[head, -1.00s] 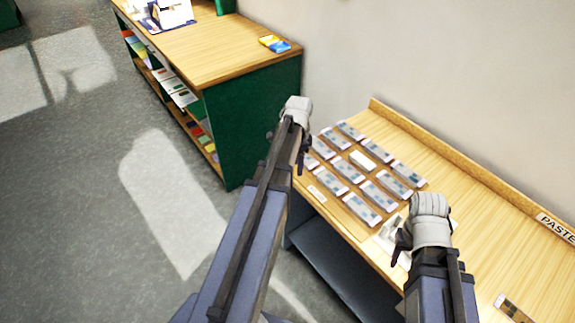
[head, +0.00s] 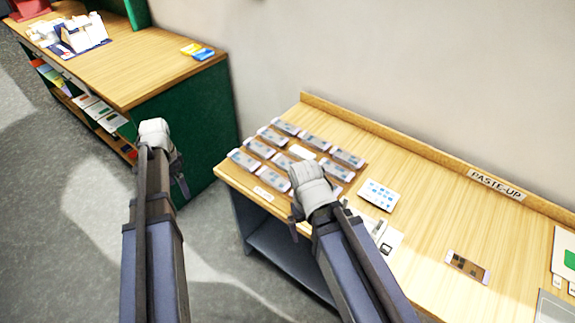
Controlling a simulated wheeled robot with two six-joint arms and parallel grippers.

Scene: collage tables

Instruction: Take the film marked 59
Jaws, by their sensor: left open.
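Several small grey-blue films (head: 259,149) with pale ends lie in rows at the left end of the light wood table (head: 430,215). Their markings are too small to read, so I cannot tell which is 59.
A white card with blue squares (head: 378,195) and white sheets (head: 386,240) lie right of the films.

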